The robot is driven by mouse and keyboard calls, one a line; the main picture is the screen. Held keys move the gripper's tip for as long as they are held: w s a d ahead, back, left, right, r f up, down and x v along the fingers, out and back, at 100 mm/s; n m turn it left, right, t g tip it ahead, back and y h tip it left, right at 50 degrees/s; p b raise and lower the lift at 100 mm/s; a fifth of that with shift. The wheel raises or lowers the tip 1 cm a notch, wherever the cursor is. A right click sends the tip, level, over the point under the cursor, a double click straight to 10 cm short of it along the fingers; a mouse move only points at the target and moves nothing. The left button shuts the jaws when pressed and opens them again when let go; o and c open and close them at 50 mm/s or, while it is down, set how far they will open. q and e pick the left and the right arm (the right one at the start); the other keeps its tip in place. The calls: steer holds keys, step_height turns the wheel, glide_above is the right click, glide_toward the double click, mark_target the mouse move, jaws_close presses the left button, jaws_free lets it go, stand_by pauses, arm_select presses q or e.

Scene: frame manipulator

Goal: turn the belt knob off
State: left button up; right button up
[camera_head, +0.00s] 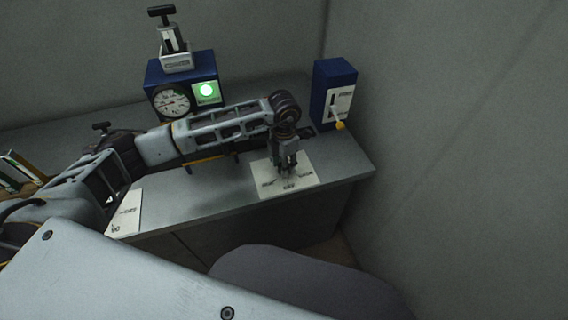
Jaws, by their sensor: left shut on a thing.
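My left gripper (289,170) reaches in from the left and points down over a white labelled plate (262,184) near the right end of the desk. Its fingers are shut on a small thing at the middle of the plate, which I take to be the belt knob. The knob is mostly hidden by the fingers, so I cannot tell which way it points. Dark labels lie around it on the plate, too small to read. My right gripper is not in view.
A blue box (205,66) with a dial gauge (171,101), a lit green button (207,91) and a black-handled device (170,42) stands at the back. Walls close the back and right.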

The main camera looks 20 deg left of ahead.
arm_select(q)
steer(key=o, duration=1)
steer(key=shift+o, duration=0.2)
steer(key=shift+r, duration=0.1)
step_height(320, 180, up, 12)
stand_by(0.7)
